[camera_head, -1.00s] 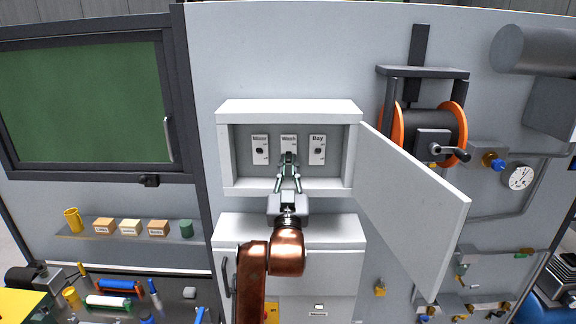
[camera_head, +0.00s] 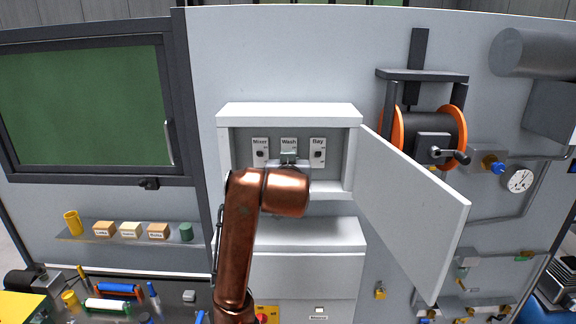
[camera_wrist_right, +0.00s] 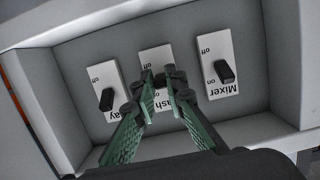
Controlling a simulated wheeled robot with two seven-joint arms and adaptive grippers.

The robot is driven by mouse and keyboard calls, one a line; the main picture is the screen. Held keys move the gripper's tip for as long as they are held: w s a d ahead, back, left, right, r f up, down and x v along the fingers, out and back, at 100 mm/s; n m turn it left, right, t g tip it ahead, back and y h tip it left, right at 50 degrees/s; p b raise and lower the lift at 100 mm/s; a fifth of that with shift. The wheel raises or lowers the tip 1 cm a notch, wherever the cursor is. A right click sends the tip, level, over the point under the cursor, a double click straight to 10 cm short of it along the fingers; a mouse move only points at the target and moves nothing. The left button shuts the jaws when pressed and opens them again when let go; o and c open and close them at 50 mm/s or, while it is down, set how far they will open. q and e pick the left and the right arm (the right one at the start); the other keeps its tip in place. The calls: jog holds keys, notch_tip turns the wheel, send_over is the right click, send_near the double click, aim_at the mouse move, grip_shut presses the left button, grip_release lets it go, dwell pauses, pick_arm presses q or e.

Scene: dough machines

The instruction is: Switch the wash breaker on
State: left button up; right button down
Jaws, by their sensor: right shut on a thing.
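The white breaker box (camera_head: 290,110) is open on the wall, with three switch plates labelled Mixer (camera_head: 260,144), Wash (camera_head: 288,144) and Bay (camera_head: 317,144). My right gripper (camera_head: 289,158) is at the Wash plate, largely hidden behind my copper arm in the head view. In the right wrist view, upside down, the Wash plate (camera_wrist_right: 154,56) is in the middle, and my gripper (camera_wrist_right: 167,80) is shut at its lever, which the fingertips mostly cover. I cannot tell the lever's position. The Mixer lever (camera_wrist_right: 224,71) and Bay lever (camera_wrist_right: 106,99) stand free. My left gripper is not in view.
The box door (camera_head: 415,215) hangs open to the right. A hose reel (camera_head: 432,135) is beyond it. A white cabinet (camera_head: 305,272) stands below, and a shelf with small blocks (camera_head: 131,229) is at the left.

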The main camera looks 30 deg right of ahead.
jog(key=shift+w+d+r+g+y, duration=0.15)
jog(key=shift+r+g+y, duration=0.6)
jog(key=shift+g, duration=0.4)
jog(key=shift+w+d+r+g+y, duration=0.15)
jog(key=shift+r+g+y, duration=0.55)
jog(key=shift+g, duration=0.45)
jog(key=shift+a, duration=0.1)
jog(key=shift+f, duration=0.1)
jog(key=c, duration=2)
grip_release()
jog(key=shift+f, duration=0.15)
jog(key=shift+o, duration=0.2)
jog(key=v, duration=1.2)
jog(key=shift+w+r, duration=0.2)
jog(key=shift+r, duration=0.05)
